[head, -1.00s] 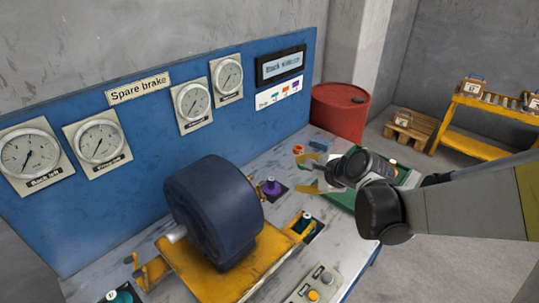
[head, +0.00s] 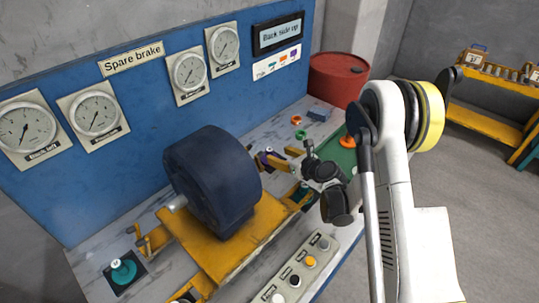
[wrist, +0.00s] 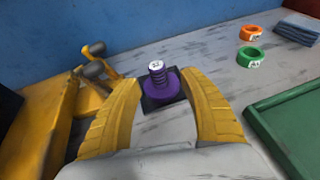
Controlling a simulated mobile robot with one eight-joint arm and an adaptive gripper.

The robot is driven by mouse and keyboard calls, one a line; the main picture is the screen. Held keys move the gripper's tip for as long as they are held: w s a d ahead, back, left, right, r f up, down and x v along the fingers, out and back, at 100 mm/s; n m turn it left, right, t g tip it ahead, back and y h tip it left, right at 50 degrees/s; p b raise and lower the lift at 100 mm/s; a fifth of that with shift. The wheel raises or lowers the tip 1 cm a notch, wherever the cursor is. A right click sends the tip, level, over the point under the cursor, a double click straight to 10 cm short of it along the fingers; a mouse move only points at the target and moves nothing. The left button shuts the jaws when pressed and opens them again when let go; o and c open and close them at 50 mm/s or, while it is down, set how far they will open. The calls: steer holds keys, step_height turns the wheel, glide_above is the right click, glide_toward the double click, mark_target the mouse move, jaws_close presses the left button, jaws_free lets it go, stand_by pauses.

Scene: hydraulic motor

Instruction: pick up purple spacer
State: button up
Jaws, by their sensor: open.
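The purple spacer (wrist: 161,84) sits in the wrist view on a small dark square plate, with a pale-topped post standing up through its middle. My gripper (wrist: 158,84) is open, with one yellow finger on each side of the spacer in the picture. The spacer appears just ahead of the fingertips, and nothing is held. In the head view my gripper (head: 281,158) is on the bench right of the dark blue motor, and its fingers partly hide the spacer (head: 263,157). I cannot tell whether a finger touches it.
The motor (head: 208,180) on its yellow stand (head: 185,250) is close on the left. An orange ring (wrist: 250,33), a green ring (wrist: 250,57) and a blue-grey block (wrist: 298,30) lie beyond to the right. A green tray (wrist: 268,120) is at right. Bare bench lies between.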

mark_target(272, 154)
steer(key=shift+x, duration=0.75)
steer(key=b+x, duration=0.1)
steer(key=x, duration=0.1)
steer(key=b+x, duration=0.1)
steer(key=x, duration=0.1)
steer(key=shift+s+a+f, duration=0.15)
steer(key=shift+s+f, duration=0.05)
steer(key=shift+s, duration=0.05)
steer(key=shift+w+a+b, duration=0.2)
steer(key=shift+w+b, duration=0.15)
steer(key=shift+w, duration=0.1)
jaws_close()
